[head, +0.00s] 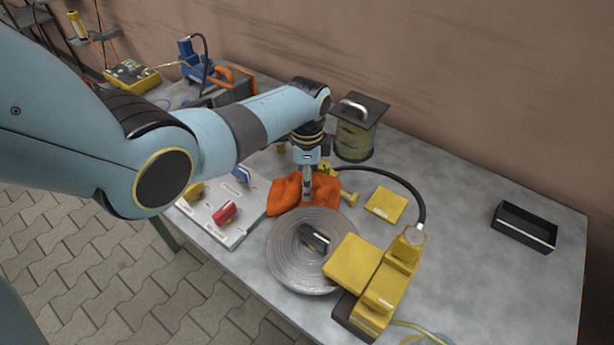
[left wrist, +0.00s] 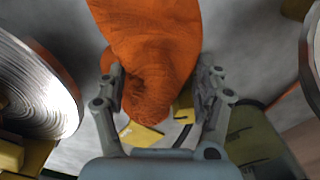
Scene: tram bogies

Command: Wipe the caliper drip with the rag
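The orange rag (head: 290,196) lies crumpled on the grey table behind a round metal disc (head: 282,262). My left gripper (head: 308,194) points down at the rag. In the left wrist view a bunched part of the rag (left wrist: 150,60) sits between the two spread fingers of my left gripper (left wrist: 160,88), with a narrow gap on the right side. A yellow caliper-like block (head: 385,285) stands at the disc's right edge, with a black hose curving to it. I cannot make out a drip for certain; a pale bluish patch (head: 436,339) shows at the bottom edge. My right gripper is not in view.
A green canister (head: 355,138) stands behind the rag. A yellow pad (head: 386,204) lies to its right, and a black tray (head: 524,227) lies farther right. A panel with red and blue parts (head: 226,213) is at left. The right part of the table is mostly clear.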

